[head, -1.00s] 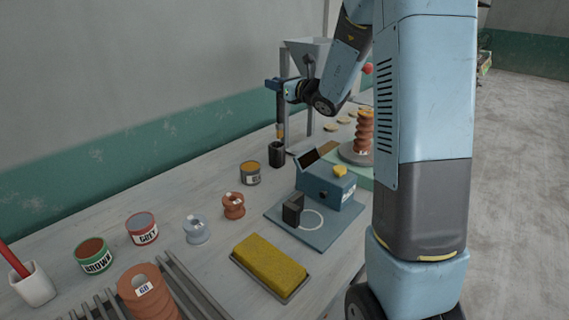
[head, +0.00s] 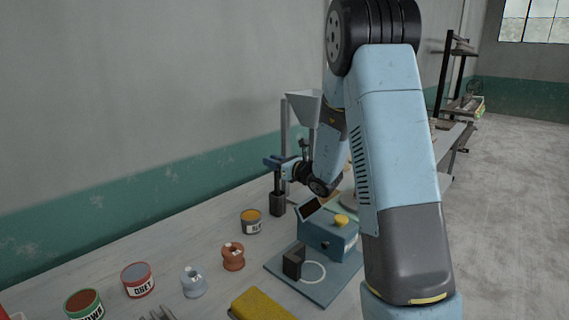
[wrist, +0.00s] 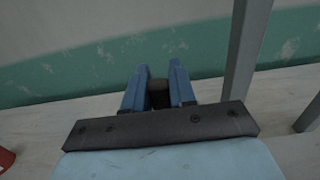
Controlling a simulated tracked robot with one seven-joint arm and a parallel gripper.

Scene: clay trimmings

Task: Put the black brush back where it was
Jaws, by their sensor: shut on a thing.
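The black brush (head: 277,181) is upright in my gripper (head: 272,163), near the wall in the head view. My gripper is shut on the upper part of its handle. The brush's lower end goes down into the mouth of a small dark cup (head: 277,208) on the bench, and its bristles are hidden. I cannot tell whether it touches the bottom. In the wrist view, the dark handle (wrist: 159,94) sits between the two blue fingers of my gripper (wrist: 158,78). The cup does not show there.
A tin with orange contents (head: 251,222) stands left of the cup. A blue device (head: 328,236) is close on the right. A hopper on a metal frame (head: 303,107) stands behind. Spools and more tins line the front left.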

